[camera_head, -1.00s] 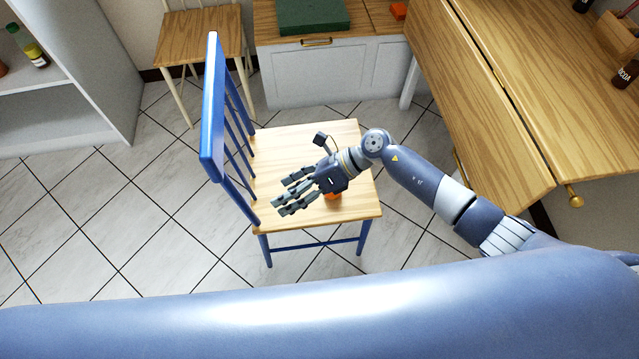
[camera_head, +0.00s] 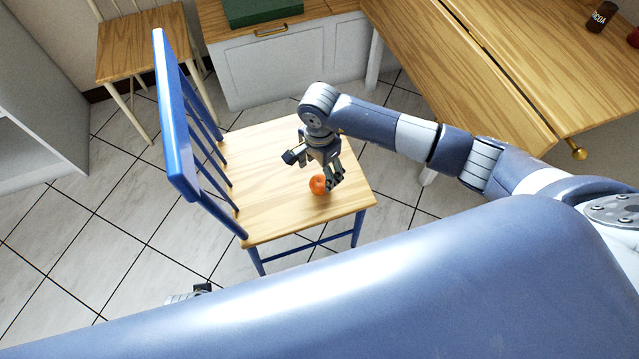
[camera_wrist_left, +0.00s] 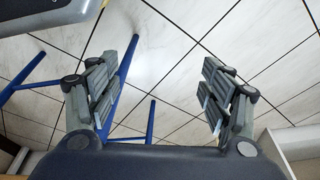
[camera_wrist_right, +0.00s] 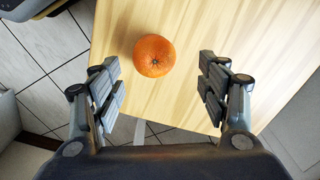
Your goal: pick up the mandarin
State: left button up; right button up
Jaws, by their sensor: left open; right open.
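The mandarin (camera_head: 318,185) is a small orange fruit on the wooden seat of the blue chair (camera_head: 270,205), near the seat's front right. My right gripper (camera_head: 334,180) is just above and beside it, pointing down, fingers apart and empty. In the right wrist view the mandarin (camera_wrist_right: 154,56) lies beyond the open fingertips, a little left of the middle between them, not held. My left gripper (camera_wrist_left: 162,85) is open and empty in its wrist view, low over the tiled floor near blue chair legs. In the head view my own body mostly hides it.
The blue chair back (camera_head: 175,120) rises left of the seat. A wooden drop-leaf table (camera_head: 470,80) stands at the right. A white cabinet (camera_head: 290,60) with a green box (camera_head: 262,10) is behind. Another wooden chair (camera_head: 140,45) stands at back left. Tiled floor is clear at left.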

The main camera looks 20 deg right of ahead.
aim_at(320, 181)
jog(key=f, duration=0.2)
jog(key=s+f, duration=0.1)
jog(key=f, duration=0.1)
jog(key=shift+a+f+b, duration=0.1)
jog(key=shift+f+b, duration=0.2)
jog(key=shift+b, duration=0.05)
jog(key=shift+w+f, duration=0.1)
jog(key=shift+f, duration=0.15)
pick_arm(q)
jog(key=shift+w+r, duration=0.2)
jog(key=shift+r, duration=0.4)
jog(key=shift+w+r, duration=0.15)
jog(key=shift+r, duration=0.45)
pick_arm(e)
jog(key=c, duration=1.2)
